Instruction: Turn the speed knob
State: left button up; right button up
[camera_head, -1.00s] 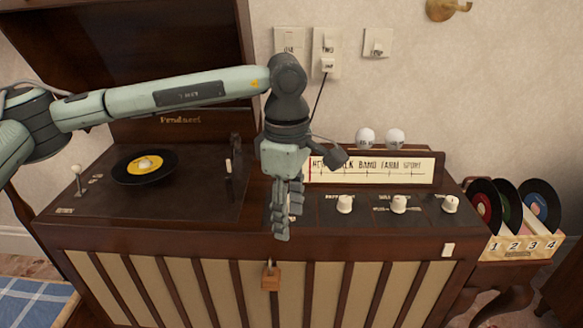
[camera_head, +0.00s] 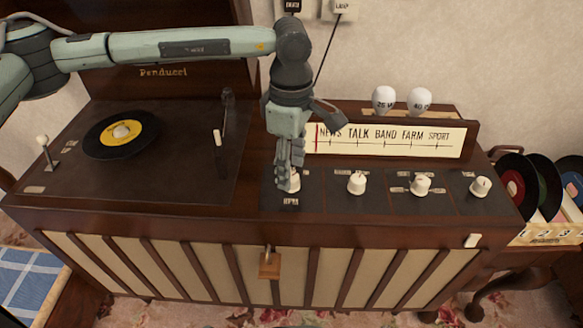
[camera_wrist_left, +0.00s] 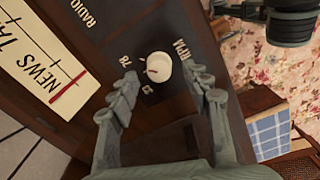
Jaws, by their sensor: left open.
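The speed knob (camera_head: 294,183) is a white knob at the left end of the radio panel, partly hidden behind my left gripper in the head view. My left gripper (camera_head: 285,180) points down over the knob. In the wrist view the open fingers of my left gripper (camera_wrist_left: 163,78) stand on either side of the knob, with gaps visible. I cannot tell whether they touch it.
Other white knobs (camera_head: 357,183) sit to the right on the panel. Behind is the lit station dial (camera_head: 390,140) with two white bulbs (camera_head: 384,99) above. A turntable with a black record (camera_head: 121,134) lies left. A padlock (camera_head: 269,264) hangs in front. A record rack (camera_head: 545,234) stands right.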

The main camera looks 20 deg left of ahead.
pick_arm(q)
jog(key=shift+f, duration=0.95)
pick_arm(e)
jog(key=shift+s+f, duration=0.2)
jog(key=shift+f, duration=0.2)
pick_arm(q)
jog(key=shift+c, duration=0.6)
grip_shut()
